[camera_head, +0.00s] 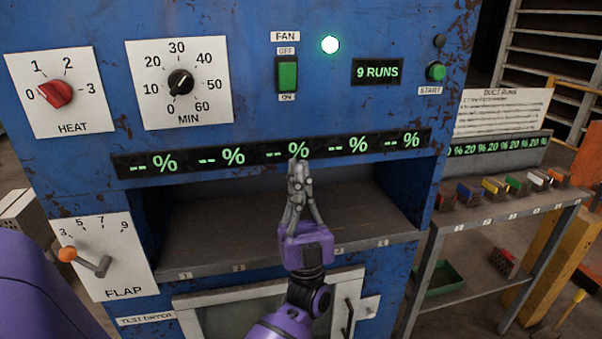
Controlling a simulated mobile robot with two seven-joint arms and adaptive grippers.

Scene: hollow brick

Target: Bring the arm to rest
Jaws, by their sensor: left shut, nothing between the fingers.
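My left gripper (297,172) is shut and empty, pointing up in front of the blue machine's open shelf (190,235). Its purple arm comes up from the bottom of the view. The fingertips overlap the lower edge of the percent display strip (225,156); I cannot tell whether they touch it. My right gripper is not in view; a blurred purple part of my body fills the lower left corner.
The blue machine (265,110) carries a red heat knob (55,94), a black minutes knob (181,82), a green fan switch (287,76), a green start button (436,71) and a flap lever (85,260). A side table (500,212) with several coloured bricks stands at the right.

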